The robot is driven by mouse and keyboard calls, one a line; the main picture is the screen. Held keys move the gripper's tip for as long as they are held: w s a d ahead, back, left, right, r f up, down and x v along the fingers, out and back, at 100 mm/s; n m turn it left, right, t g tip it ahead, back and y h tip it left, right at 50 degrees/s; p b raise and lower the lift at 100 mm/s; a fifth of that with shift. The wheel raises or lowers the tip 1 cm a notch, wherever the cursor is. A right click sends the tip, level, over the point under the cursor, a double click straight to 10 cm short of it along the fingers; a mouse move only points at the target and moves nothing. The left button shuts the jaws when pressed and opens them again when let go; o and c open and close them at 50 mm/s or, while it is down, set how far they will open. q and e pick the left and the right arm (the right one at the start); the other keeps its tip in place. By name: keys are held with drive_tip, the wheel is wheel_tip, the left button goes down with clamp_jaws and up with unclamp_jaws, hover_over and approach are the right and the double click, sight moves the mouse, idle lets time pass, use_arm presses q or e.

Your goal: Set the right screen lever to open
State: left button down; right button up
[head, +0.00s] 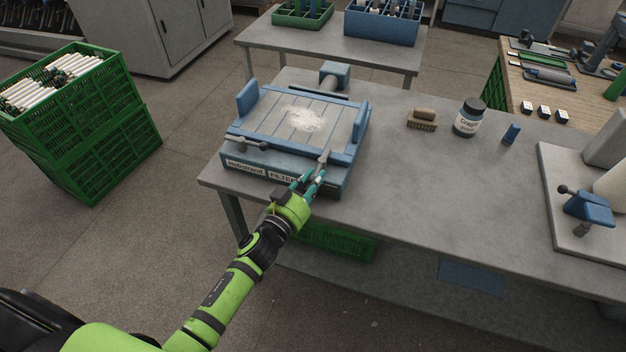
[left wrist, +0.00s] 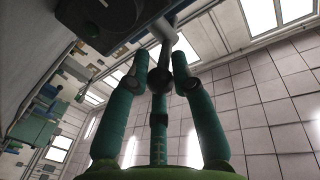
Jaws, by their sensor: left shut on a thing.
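The blue filter screen box (head: 290,118) stands on the grey table, with a pale patch of lint on its slatted top. Its right screen lever (head: 325,156) is a short grey lever at the front right corner, partly hidden by my fingers. My left gripper (head: 314,180) has its teal fingers shut on this lever from the front. In the left wrist view, the fingers (left wrist: 160,78) close around a dark round knob (left wrist: 158,81) on a pale shaft. The left screen lever (head: 250,144) lies sideways along the box's front left, with dark ends. My right gripper is out of view.
A brush (head: 422,119), a jar (head: 469,117) and a small blue item (head: 511,134) stand right of the box. The grey table (head: 420,190) is clear around its middle. Green crates (head: 95,140) stand on the floor at left.

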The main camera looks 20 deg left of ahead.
sight(299, 173)
use_arm(q)
drive_tip(key=shift+a, duration=0.1)
drive_tip(key=shift+a+m+g+h+p, duration=0.45)
drive_tip(key=shift+m+h, duration=0.45)
drive_tip(key=shift+h, duration=0.3)
drive_tip(key=shift+w+a+f+m+h, duration=0.1)
drive_tip(key=shift+a+m+h, duration=0.15)
drive_tip(key=shift+m+h, duration=0.25)
drive_tip(key=shift+w+a+f+m+g+h+b, duration=0.15)
drive_tip(key=shift+a+m+g+h+b, duration=0.25)
drive_tip(key=shift+m+g+h, duration=0.5)
drive_tip(key=m+g+h+b, duration=0.1)
drive_tip(key=a+g+h+b, duration=0.1)
drive_tip(key=h, duration=0.1)
drive_tip(key=shift+w+a+f+m+h+b, duration=0.1)
drive_tip(key=shift+w+a+m+h+b, duration=0.05)
drive_tip(key=shift+w+m+h+b, duration=0.2)
drive_tip(key=shift+w+a+m+g+h+b, duration=0.1)
drive_tip(key=shift+a+m+g+h+b, duration=0.05)
drive_tip(key=shift+m+g+h+b, duration=0.55)
drive_tip(key=c, duration=1)
unclamp_jaws()
drive_tip(key=shift+c, duration=0.2)
drive_tip(key=shift+r, duration=0.2)
